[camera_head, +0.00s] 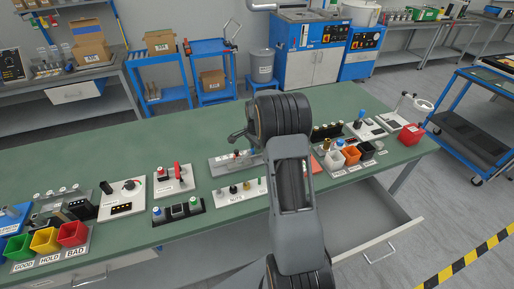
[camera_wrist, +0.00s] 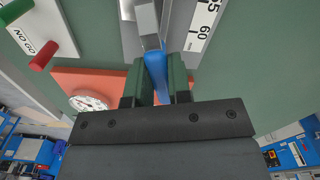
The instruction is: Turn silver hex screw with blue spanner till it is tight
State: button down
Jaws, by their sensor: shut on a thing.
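In the wrist view my gripper (camera_wrist: 160,72) is shut on the blue spanner (camera_wrist: 155,75), which stands out between its two dark green fingers. The spanner's far end runs up beside a grey, block-like metal part (camera_wrist: 148,18) near the top edge. I cannot tell whether this part is the silver hex screw, or whether the spanner sits around it. In the head view my arm hides the gripper and spanner.
In the wrist view, an orange-red plate with a dial (camera_wrist: 90,101) and a NO GO gauge board (camera_wrist: 45,35) lie left; a white scale (camera_wrist: 203,25) lies right. In the head view the green bench (camera_head: 130,165) carries several fixtures, and a drawer (camera_head: 375,228) stands open in front.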

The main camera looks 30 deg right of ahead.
jog(key=shift+f+b, duration=0.4)
jog(key=shift+f, duration=0.2)
dwell(0.9)
jog(key=shift+s, duration=0.1)
jog(key=shift+s+m, duration=0.8)
jog(key=shift+m, duration=0.4)
jog(key=s+m, duration=0.2)
jog(key=shift+a+m+b, duration=0.25)
jog(key=shift+m+b, duration=0.05)
jog(key=shift+s+a+m, duration=0.3)
jog(key=shift+s+m, duration=0.25)
jog(key=shift+m, duration=0.35)
jog(key=shift+s+a+m, duration=0.3)
jog(key=shift+s+m, duration=0.25)
jog(key=shift+m, duration=0.35)
jog(key=shift+w+d+n, duration=0.2)
jog(key=shift+w+n, duration=0.05)
jog(key=shift+n, duration=0.15)
